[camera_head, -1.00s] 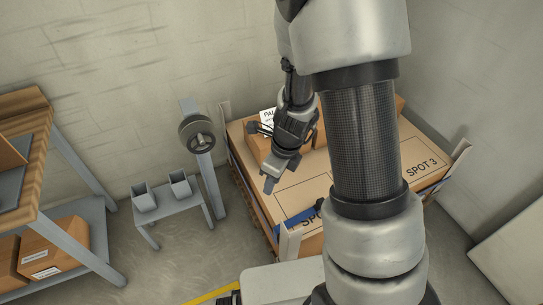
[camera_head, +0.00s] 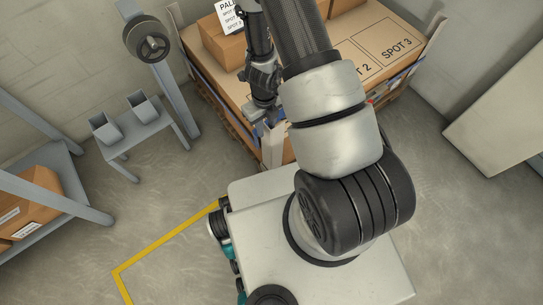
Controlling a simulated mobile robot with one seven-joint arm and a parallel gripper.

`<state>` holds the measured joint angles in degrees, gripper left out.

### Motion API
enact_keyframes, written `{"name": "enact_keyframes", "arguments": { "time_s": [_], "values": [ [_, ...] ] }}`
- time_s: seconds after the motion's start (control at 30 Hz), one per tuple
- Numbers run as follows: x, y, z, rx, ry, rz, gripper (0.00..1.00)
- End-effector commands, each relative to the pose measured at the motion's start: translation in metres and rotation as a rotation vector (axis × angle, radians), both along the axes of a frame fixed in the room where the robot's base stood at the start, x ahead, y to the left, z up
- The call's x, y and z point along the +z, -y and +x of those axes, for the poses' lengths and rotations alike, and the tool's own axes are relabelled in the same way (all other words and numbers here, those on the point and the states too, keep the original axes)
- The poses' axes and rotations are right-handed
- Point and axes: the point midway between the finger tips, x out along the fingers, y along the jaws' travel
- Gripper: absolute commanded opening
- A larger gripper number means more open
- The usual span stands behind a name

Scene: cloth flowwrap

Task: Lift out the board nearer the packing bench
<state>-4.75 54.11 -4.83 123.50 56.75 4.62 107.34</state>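A pale upright corner board (camera_head: 272,150) stands at the near corner of the loaded pallet (camera_head: 205,62). Another pale board (camera_head: 437,30) shows at the pallet's right corner. My gripper (camera_head: 260,122) points down right at the top of the near corner board, over the pallet's front edge. I cannot tell whether it touches the board or whether its fingers are open or shut. My own arm hides the middle of the pallet's front side. Of the bench at the left, only grey frame and a lower shelf (camera_head: 45,240) show.
Brown cartons (camera_head: 220,45) stand at the back of the pallet. A small grey stand (camera_head: 150,135) with two holders and a post with a dark wheel (camera_head: 147,43) are to the left. A pale panel (camera_head: 500,125) is at the right. Yellow floor tape (camera_head: 165,240) edges clear floor.

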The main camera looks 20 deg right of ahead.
Motion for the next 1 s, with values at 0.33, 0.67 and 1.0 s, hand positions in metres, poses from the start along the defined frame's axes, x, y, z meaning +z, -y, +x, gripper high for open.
{"name": "enact_keyframes", "arguments": {
  "time_s": [0.33, 0.67, 1.0],
  "values": [
    [-0.029, 0.000, 0.003, 0.000, 0.000, 0.001, 0.26],
    [-0.060, 0.000, 0.005, 0.001, 0.001, 0.000, 0.26],
    [-0.059, 0.000, 0.005, 0.002, 0.001, 0.000, 0.00]
  ]
}}
